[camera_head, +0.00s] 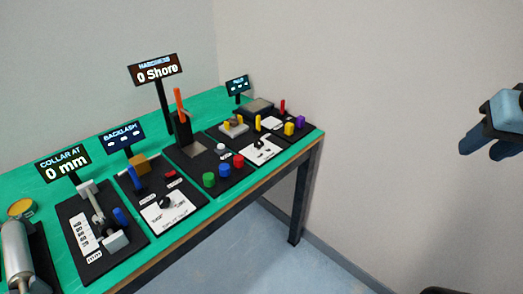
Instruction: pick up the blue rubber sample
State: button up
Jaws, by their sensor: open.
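The blue rubber sample (224,170) is a short upright cylinder on the black board of the hardness station. It stands in a row between a green sample (209,179) and a red sample (238,161), near the table's front edge. My gripper (488,146) is at the far right, high in front of the bare wall. It is open with nothing between its fingers, and well apart from the sample.
The hardness tester (181,122) with its orange lever stands behind the samples under a "0 Shore" sign (156,70). Other stations crowd both sides of the green table (103,125). The space between table and gripper is clear.

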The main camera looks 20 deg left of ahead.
aim_at(224, 172)
jog(key=u, duration=0.65)
jog(key=i, duration=0.1)
jog(key=z, duration=1.55)
jog(key=k, duration=2)
jog(key=u, duration=1.7)
jog(key=i, duration=1)
jog(key=u, duration=0.05)
